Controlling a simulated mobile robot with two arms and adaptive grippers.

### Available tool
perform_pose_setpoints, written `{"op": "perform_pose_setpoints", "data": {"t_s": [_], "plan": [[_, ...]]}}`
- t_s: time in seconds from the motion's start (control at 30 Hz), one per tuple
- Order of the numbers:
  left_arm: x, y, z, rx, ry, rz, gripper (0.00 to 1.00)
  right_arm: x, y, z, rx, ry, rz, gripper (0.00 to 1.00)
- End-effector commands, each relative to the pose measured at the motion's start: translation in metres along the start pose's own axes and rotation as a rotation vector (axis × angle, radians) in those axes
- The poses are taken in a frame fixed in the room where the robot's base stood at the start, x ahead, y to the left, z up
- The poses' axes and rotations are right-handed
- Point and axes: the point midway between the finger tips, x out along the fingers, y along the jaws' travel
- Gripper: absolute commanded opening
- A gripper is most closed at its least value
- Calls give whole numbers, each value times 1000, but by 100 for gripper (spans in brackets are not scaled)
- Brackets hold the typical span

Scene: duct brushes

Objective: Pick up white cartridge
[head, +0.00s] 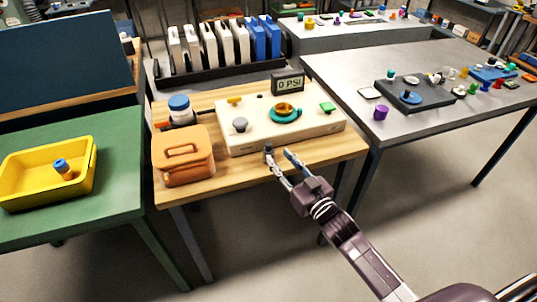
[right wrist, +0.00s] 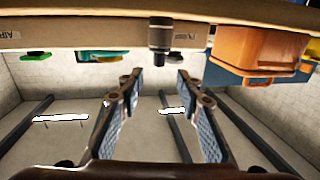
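Several white cartridges (head: 208,45) stand upright in a row in a black rack (head: 215,76) at the back of the wooden bench in the head view. Blue cartridges (head: 257,40) stand at the right end of the same row. My right gripper (head: 279,155) is open and empty at the front edge of the bench, well short of the rack. In the right wrist view its two fingers (right wrist: 159,78) are spread, with a dark cylindrical fitting (right wrist: 160,35) just beyond the gap between them. The cartridges do not show in the wrist view. My left gripper is not in view.
A cream control panel (head: 240,144) with knobs and a 0 PSI display (head: 288,83) lies between my right gripper and the rack. An orange case (head: 182,168) and a blue-capped jar (head: 180,108) stand left of it. A yellow tray (head: 88,183) sits on the green table.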

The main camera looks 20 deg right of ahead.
Motion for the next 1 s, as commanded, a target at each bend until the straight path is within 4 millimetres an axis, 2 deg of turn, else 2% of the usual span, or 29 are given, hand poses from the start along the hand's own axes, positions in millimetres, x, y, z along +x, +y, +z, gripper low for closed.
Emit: {"op": "perform_pose_setpoints", "data": {"t_s": [0.37,0.63,0.97,1.0], "plan": [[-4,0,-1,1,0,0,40,36,1,-3,-1,14,-5,33],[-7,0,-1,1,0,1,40,72,2,-1,0,12,-5,33],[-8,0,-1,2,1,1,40,79,2,0,-1,11,-5,33],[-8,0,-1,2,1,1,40,79,2,0,-1,11,-5,30]]}}
